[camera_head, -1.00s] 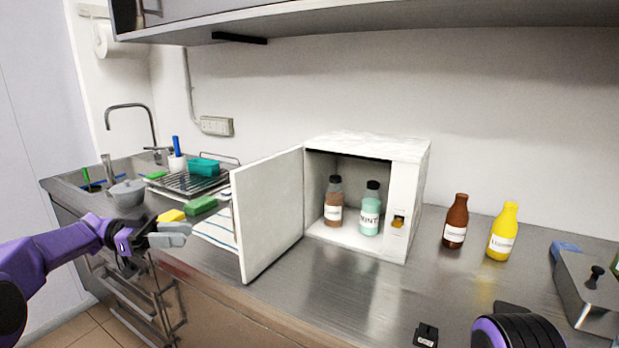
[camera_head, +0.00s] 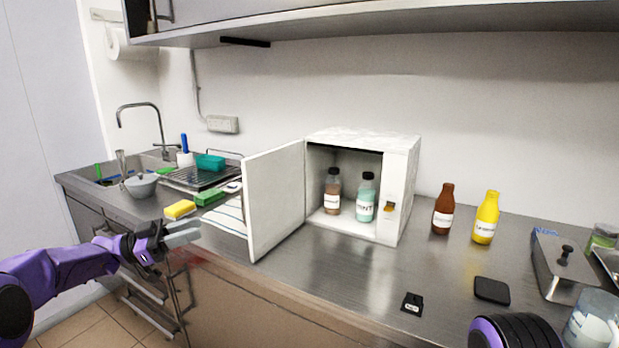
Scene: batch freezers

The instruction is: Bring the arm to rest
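My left gripper (camera_head: 184,234) is at the left, in front of the counter's front edge and below the sponges. Its grey fingers look close together, but whether they touch is unclear. I see nothing held in it. My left arm (camera_head: 70,265) is purple and comes in from the lower left. My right arm (camera_head: 512,333) shows only as a purple and black part at the bottom right; its gripper is out of view.
The white freezer (camera_head: 400,190) has its door (camera_head: 275,200) open toward the front, with a brown-labelled bottle (camera_head: 332,192) and a mint bottle (camera_head: 366,198) inside. A brown bottle (camera_head: 443,210) and a yellow bottle (camera_head: 486,218) stand right. A yellow sponge (camera_head: 179,209) lies left.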

